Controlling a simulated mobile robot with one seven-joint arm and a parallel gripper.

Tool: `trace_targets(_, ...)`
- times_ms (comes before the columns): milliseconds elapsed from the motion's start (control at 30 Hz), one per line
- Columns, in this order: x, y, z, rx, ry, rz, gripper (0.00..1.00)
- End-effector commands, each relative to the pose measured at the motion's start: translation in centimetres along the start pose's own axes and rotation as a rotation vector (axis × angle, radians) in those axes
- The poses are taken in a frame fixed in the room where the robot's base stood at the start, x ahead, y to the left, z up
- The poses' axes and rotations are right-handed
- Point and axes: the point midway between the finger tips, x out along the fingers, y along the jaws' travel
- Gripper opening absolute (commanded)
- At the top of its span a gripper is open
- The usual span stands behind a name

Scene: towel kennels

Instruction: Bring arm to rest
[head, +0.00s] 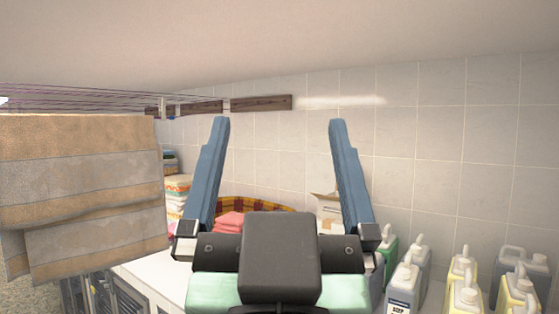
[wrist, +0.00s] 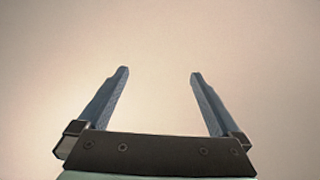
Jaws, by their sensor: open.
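My gripper (head: 278,125) is raised high in the middle of the head view, its two blue fingers pointing up and spread wide apart. Nothing is between the fingers. In the wrist view my gripper (wrist: 159,73) is also open and empty, with only a plain pale surface behind it, likely the ceiling. The fingers touch nothing that I can see. My gripper hides part of the counter and the things on it.
Behind are a white counter (head: 150,275), folded pink towels (head: 229,222) and a plaid-lined basket (head: 255,204). Several jugs (head: 463,270) stand at right. A tiled wall (head: 430,150) closes the back.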

Motion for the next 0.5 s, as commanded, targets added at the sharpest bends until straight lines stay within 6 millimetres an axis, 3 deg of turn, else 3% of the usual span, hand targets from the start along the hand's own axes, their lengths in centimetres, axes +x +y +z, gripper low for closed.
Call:
trace_targets(33, -0.2, 0.0, -1.8, -0.015, 0.055, -0.002, 1.00)
trace_targets(133, -0.5, -0.1, -3.4, -0.032, 0.108, -0.003, 1.00)
trace_targets(500, -0.6, -0.1, -3.6, -0.032, 0.113, -0.004, 1.00)
